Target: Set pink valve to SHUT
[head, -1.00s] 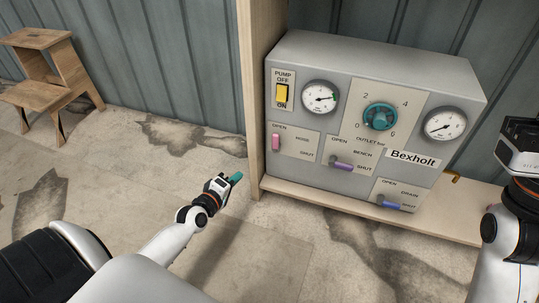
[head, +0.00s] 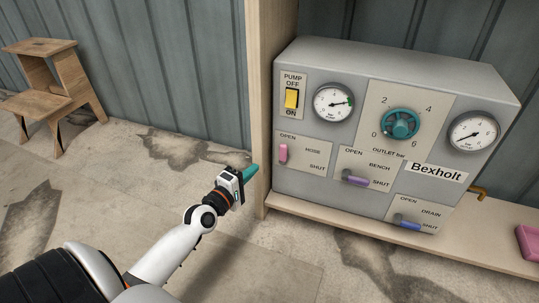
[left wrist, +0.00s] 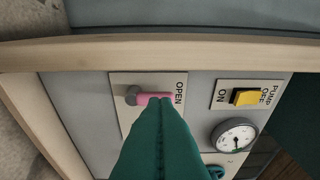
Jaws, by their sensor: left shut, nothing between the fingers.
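The pink valve (head: 283,153) is a small lever on the HOSE plate of the grey panel, marked OPEN above and SHUT at lower right. It stands upright, near the OPEN mark. In the left wrist view the pink lever (left wrist: 150,99) lies across the picture from its grey pivot toward OPEN. My left gripper (head: 251,172) has teal fingers, shut and empty, just left of the panel's lower left. In the left wrist view the fingertips (left wrist: 167,101) overlap the lever's end; whether they touch cannot be told. My right gripper is not in view.
The purple BENCH lever (head: 355,180) and blue DRAIN lever (head: 408,226) sit lower right on the panel. The yellow pump switch (head: 291,98) and teal outlet knob (head: 400,124) are above. A wooden post (head: 262,120) borders the panel's left side. A pink item (head: 529,242) lies right.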

